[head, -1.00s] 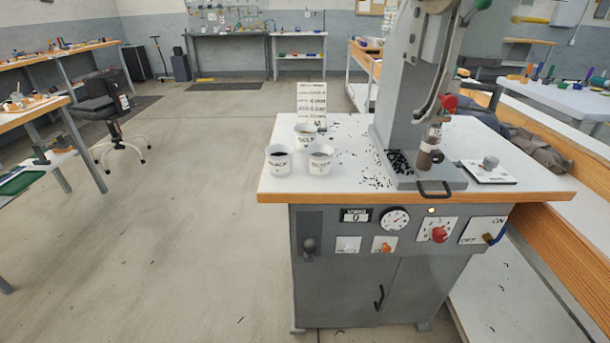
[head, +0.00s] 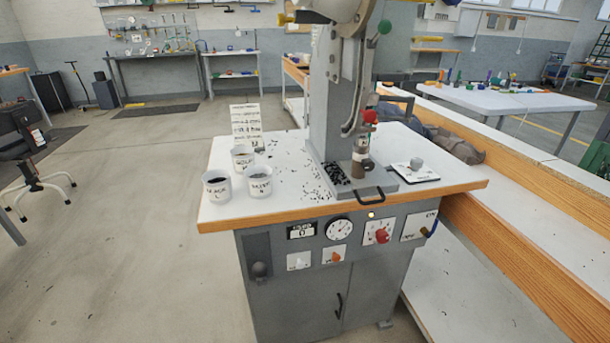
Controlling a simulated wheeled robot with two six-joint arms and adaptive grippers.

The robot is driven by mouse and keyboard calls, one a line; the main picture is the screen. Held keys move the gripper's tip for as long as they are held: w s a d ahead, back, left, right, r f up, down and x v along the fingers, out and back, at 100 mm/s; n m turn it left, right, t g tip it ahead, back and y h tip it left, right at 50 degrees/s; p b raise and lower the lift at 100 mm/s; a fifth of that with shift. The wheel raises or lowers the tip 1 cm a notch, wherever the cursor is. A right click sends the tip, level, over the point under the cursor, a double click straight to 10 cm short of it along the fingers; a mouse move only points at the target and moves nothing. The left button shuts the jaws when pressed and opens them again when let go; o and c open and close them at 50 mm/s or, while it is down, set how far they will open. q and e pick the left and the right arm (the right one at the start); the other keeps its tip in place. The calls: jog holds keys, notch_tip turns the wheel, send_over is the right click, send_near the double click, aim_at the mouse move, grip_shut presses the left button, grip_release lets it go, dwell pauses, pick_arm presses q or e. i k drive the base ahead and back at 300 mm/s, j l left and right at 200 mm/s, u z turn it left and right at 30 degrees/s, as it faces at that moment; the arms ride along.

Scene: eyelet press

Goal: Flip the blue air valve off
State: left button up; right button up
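The blue air valve (head: 431,229) is a small blue lever at the right end of the press cabinet's front. It sits at the lower right of a white plate (head: 415,226) marked ON and OFF. The lever slants up to the right, toward the ON side. The grey eyelet press (head: 325,100) stands on the white table top above the cabinet (head: 300,290). Neither of my grippers shows in the head view.
Beside the plate are a red knob (head: 382,236), a gauge (head: 339,229) and an orange switch (head: 334,257). White cups (head: 217,187) stand on the table's left. A wood-edged bench (head: 530,235) runs close along the right. The floor (head: 110,240) at left is clear.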

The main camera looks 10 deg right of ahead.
aim_at(428, 235)
jog(key=l+z, duration=0.3)
jog(key=i+l+z, duration=0.15)
jog(key=l+z, duration=0.2)
jog(key=i+l+z, duration=0.1)
jog(key=l+z, duration=0.2)
